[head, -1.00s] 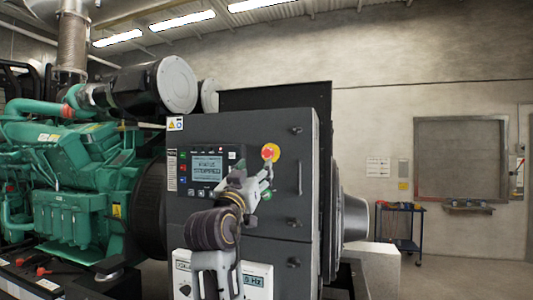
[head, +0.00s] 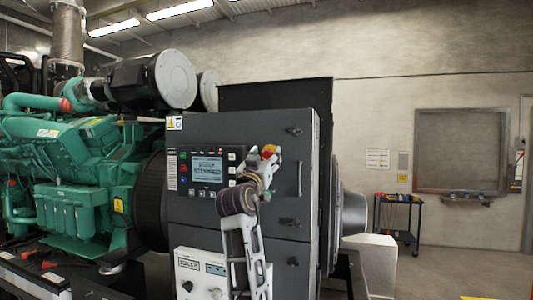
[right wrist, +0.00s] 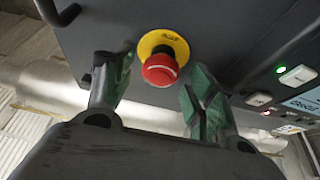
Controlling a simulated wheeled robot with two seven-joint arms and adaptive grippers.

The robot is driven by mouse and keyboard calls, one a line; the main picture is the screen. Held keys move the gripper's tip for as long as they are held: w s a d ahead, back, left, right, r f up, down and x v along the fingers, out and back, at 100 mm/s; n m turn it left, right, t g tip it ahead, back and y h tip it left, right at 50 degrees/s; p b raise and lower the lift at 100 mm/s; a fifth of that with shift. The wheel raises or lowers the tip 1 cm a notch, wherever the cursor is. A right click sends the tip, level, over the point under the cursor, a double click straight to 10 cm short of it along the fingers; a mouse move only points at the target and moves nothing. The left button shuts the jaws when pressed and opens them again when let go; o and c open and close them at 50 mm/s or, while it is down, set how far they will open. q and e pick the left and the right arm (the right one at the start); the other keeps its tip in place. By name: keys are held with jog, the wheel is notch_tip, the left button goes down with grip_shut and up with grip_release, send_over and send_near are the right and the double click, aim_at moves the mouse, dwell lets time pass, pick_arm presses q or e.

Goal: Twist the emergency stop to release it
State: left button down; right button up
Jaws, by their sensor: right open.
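The emergency stop (head: 271,150) is a red mushroom button on a yellow round plate, on the upper right of the dark control cabinet's front. In the head view my right gripper (head: 262,158) is in front of it and partly covers it. In the right wrist view the red button (right wrist: 160,68) is clear to see. My right gripper (right wrist: 162,80) is open there, with one green-padded finger to each side of the button. There are gaps between both fingers and the button, and it looks to be beyond the fingertips. My left gripper is not in view.
The control cabinet (head: 285,215) has a lit display (head: 205,168) left of the button and dark latches along its right side. A green engine (head: 75,165) stands at left. A tool cart (head: 398,217) stands by the right wall, with open floor near it.

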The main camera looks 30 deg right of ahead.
jog(key=shift+w+d+r, duration=0.2)
jog(key=shift+w+d, duration=0.1)
jog(key=c, duration=1)
